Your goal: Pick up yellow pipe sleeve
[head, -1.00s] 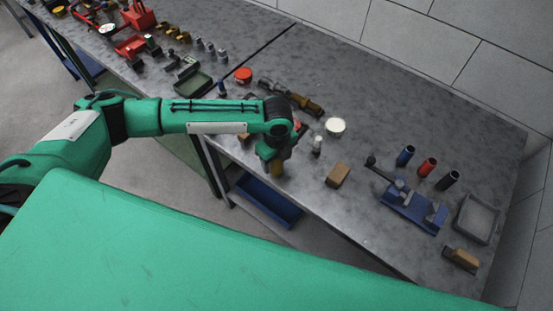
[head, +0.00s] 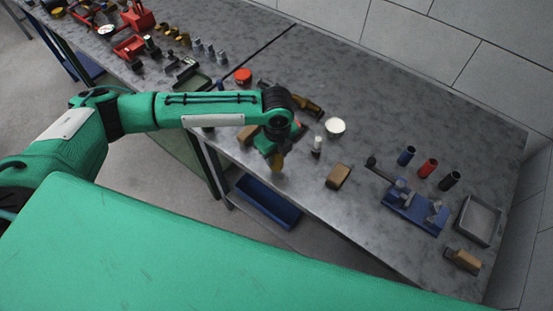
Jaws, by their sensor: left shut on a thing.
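The yellow pipe sleeve (head: 277,162) is a small yellow piece at the tip of my left gripper (head: 274,151), in the head view. The gripper is shut on it, pointing down near the front edge of the grey bench (head: 345,225). The fingers and the sleeve's upper part are mostly hidden by my own wrist. My right gripper is not in view.
Blue (head: 406,156), red (head: 428,168) and black (head: 449,180) sleeves stand at the right, behind a blue vise (head: 415,208). A brown block (head: 338,176), a small white-topped bottle (head: 317,145) and a white round tin (head: 335,127) are right of my gripper.

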